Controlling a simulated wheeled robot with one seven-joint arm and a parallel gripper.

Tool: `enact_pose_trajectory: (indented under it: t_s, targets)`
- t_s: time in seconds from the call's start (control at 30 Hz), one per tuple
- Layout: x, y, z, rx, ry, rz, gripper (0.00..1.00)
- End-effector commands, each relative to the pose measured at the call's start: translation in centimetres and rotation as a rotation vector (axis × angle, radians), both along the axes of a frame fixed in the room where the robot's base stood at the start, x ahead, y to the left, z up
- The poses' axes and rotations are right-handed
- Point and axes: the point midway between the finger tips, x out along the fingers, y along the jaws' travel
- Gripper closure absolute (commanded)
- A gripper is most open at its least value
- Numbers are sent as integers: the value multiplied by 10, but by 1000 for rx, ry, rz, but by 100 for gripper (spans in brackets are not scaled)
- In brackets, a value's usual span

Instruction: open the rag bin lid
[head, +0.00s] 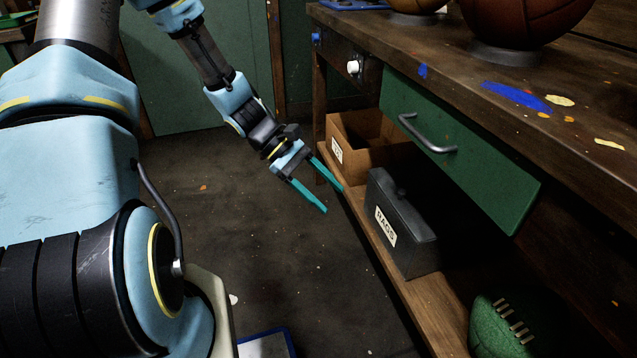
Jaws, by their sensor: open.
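The rag bin (392,235) is a dark grey box with a white RAGS label on its front. It stands on the low wooden shelf under the workbench, right of centre. Its lid (403,204) lies flat on top, shut, with a dark knob-like shape near its back that is hard to make out. My gripper (335,200) has two teal fingers, spread apart with nothing between them. It hangs in front of the shelf, to the left of the bin and apart from it in the picture.
A cardboard box (348,152) stands left of the bin on the shelf (408,292). A green laced ball (497,325) lies at the right. Above, a green drawer (470,158) with a metal handle overhangs the shelf. The dark floor (240,225) in front is mostly clear.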

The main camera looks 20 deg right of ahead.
Motion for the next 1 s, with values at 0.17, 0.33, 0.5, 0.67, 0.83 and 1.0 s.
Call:
enact_pose_trajectory:
  t_s: [0.17,0.33,0.5,0.67,0.83,1.0]
  targets:
    - [0,2,0,4,-7,-3,37]
    - [6,36,7,70,-131,-69,37]
    - [19,109,28,207,-378,-201,37]
    - [28,172,58,326,-589,-316,37]
    - [30,217,85,409,-743,-400,37]
    - [29,248,107,468,-859,-463,37]
